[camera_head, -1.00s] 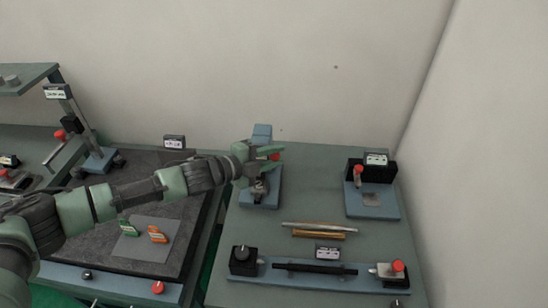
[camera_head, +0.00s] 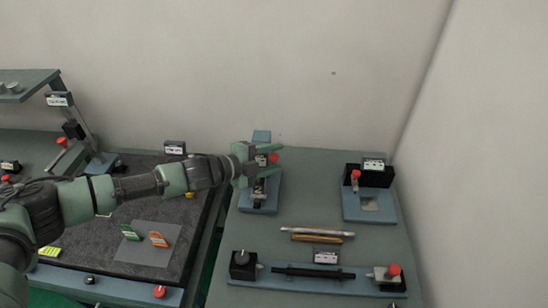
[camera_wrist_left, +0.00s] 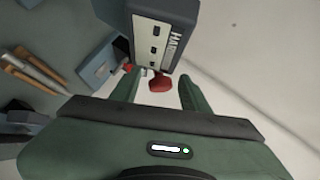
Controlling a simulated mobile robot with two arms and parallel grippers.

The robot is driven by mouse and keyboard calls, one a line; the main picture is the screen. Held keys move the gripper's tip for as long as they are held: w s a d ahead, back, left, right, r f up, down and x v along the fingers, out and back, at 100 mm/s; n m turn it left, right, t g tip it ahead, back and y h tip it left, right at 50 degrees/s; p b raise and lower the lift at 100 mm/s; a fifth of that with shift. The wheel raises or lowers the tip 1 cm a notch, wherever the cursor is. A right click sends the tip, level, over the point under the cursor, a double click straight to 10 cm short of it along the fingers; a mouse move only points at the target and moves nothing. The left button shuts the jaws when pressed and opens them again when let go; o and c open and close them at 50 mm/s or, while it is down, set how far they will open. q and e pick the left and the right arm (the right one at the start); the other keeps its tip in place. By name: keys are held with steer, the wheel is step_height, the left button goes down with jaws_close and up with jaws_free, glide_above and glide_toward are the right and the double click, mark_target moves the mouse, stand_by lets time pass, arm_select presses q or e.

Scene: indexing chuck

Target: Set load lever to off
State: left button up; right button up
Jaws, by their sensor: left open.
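A blue upright device (camera_head: 261,136) stands at the back left of the right-hand table, mostly behind my left gripper in the head view. A red knob (camera_head: 273,158), apparently the load lever's end, shows at the gripper's fingers. My left gripper (camera_head: 281,159) is open. In the left wrist view the red knob (camera_wrist_left: 160,85) lies in the gap between the two fingers (camera_wrist_left: 158,79), apart from both as far as I can see. The device's dark head with a partly readable "HAR" label (camera_wrist_left: 172,38) is just above the knob there. The lever's shaft is hidden.
Another blue stand with a red knob (camera_head: 355,175) is at the back right. Metal and brass rods (camera_head: 317,233) lie mid-table. A long blue fixture with a black bar (camera_head: 314,272) lies in front. A dark granite plate (camera_head: 95,245) is to the left.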

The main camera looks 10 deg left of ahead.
arm_select(q)
steer(key=b+v, duration=0.2)
steer(key=v, duration=0.5)
steer(key=shift+a, duration=0.25)
steer(key=shift+s+r, duration=0.1)
steer(key=shift+c, duration=0.4)
